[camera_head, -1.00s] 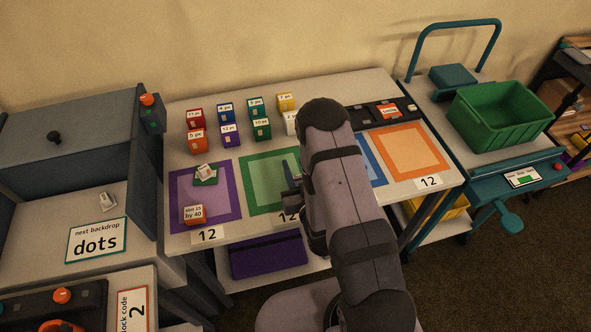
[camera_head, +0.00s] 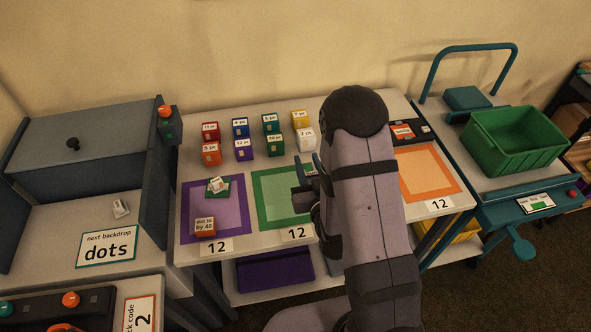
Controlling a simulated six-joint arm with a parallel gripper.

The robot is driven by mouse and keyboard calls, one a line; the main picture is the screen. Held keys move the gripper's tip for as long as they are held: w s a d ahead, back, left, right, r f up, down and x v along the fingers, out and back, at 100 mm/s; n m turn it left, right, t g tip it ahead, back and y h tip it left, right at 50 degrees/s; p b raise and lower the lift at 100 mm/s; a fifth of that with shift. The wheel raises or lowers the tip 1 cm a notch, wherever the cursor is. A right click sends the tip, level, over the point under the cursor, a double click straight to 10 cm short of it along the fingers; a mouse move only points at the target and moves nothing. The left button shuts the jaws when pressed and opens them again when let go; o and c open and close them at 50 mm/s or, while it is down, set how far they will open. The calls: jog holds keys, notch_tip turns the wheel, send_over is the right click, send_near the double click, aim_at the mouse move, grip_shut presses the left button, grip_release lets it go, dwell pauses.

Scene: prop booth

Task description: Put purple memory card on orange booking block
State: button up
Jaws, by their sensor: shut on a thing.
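My gripper (camera_head: 307,170) is over the right part of the green-bordered square, beside my arm. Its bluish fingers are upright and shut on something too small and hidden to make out. I cannot pick out a purple memory card. An orange block with a white label (camera_head: 211,154) stands at the left of the front block row.
Several coloured blocks stand at the back of the table, among them a purple one (camera_head: 244,150). A green piece with a white-topped thing (camera_head: 216,185) lies on the purple-bordered square. The orange-bordered square (camera_head: 428,172) is clear. A green bin (camera_head: 512,140) stands right.

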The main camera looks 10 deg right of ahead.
jog(key=s+a+r+n+g+y+b, duration=0.1)
jog(key=a+r+n+y+b, duration=0.2)
jog(key=a, duration=0.7)
jog(key=s+a+r+n+g+y+b, duration=0.1)
jog(key=a+r+n+y, duration=0.2)
jog(key=a, duration=0.8)
jog(key=s+a+r+n+g+y+b, duration=0.15)
jog(key=a+r+y, duration=0.3)
jog(key=a, duration=0.55)
jog(key=n+g, duration=0.1)
send_over(204, 227)
jog(key=r+x, duration=0.1)
jog(key=x, duration=0.3)
jog(key=shift+y, duration=0.35)
jog(key=shift+w+f, duration=0.15)
jog(key=shift+f, duration=4.15)
jog(key=shift+w+f, duration=0.15)
jog(key=shift+f, duration=4.1)
